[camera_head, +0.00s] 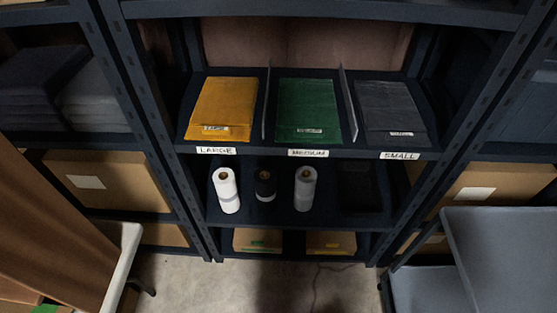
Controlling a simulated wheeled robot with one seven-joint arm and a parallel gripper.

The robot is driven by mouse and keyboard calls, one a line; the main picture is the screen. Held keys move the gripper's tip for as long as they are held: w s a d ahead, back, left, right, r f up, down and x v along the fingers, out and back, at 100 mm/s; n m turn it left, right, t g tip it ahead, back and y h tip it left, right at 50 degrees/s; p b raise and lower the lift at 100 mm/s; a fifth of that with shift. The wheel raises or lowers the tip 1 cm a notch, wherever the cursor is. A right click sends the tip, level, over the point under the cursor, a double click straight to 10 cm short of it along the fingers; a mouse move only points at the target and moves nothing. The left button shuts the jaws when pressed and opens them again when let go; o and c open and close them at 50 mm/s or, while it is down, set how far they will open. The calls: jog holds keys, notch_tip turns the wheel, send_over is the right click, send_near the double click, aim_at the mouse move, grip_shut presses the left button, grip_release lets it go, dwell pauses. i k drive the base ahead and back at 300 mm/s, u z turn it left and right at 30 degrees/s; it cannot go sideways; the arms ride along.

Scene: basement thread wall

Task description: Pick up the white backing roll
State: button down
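A bright white roll (226,190) stands upright on the middle shelf (290,218) at its left end. It looks like the white backing roll. A black roll (265,186) with a pale band low on it stands just to its right. A greyer white roll (305,188) stands further right on the same shelf. Both pale rolls show tan cores at the top. The rolls are apart from each other. My gripper is not in view.
Yellow (224,105), green (307,108) and grey (391,108) stacks lie on the labelled shelf above. Shelf posts (165,150) flank the bay. A grey cart (500,245) stands front right; a brown surface (50,210) fills the left. The floor (260,285) between is clear.

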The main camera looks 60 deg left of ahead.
aim_at(224, 179)
jog(key=u, duration=2.55)
jog(key=k, duration=0.65)
jog(key=u, duration=0.05)
